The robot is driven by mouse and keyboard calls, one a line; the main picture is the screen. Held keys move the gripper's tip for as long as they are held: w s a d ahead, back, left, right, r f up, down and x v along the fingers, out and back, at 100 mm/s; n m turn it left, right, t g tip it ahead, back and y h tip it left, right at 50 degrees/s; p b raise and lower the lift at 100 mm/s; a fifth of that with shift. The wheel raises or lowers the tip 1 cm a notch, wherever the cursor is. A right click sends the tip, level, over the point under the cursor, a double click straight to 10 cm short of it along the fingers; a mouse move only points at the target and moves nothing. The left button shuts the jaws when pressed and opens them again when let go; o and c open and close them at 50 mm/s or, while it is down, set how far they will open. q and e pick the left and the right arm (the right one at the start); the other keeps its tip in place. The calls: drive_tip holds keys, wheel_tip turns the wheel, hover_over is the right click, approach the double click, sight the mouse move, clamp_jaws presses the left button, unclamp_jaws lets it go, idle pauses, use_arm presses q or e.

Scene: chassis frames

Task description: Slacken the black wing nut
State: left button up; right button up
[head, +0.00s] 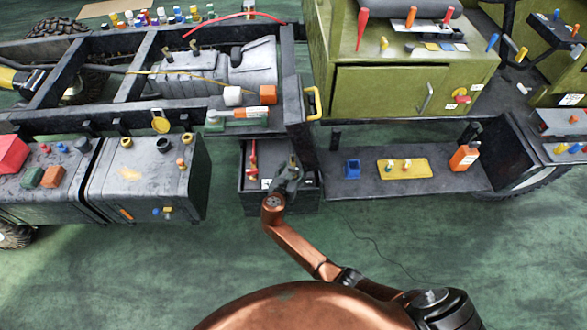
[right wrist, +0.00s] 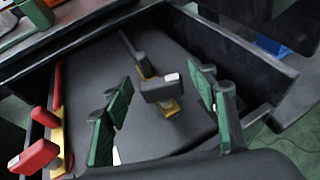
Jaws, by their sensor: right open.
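The black wing nut (right wrist: 158,90) appears in the right wrist view as a dark block-like piece with a pale end, on a brass base inside an open dark box (right wrist: 225,40). My right gripper (right wrist: 165,103) is open, its green-padded fingers apart on either side of the nut, with gaps showing on both sides. In the head view the right gripper (head: 289,178) reaches into the dark box (head: 256,203) below the vehicle frame and hides the nut. My left gripper is not in view.
A red handle (right wrist: 36,155) on a yellow mount stands at the box's left side. A black rod (right wrist: 131,48) lies behind the nut. Right of the box, a shelf (head: 345,190) carries a blue cup (head: 352,169), a yellow plate (head: 390,176) and an orange bottle (head: 464,158).

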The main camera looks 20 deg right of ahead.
drive_tip(key=v, duration=1.1)
drive_tip(key=shift+s, duration=0.15)
drive_tip(key=shift+a, duration=0.15)
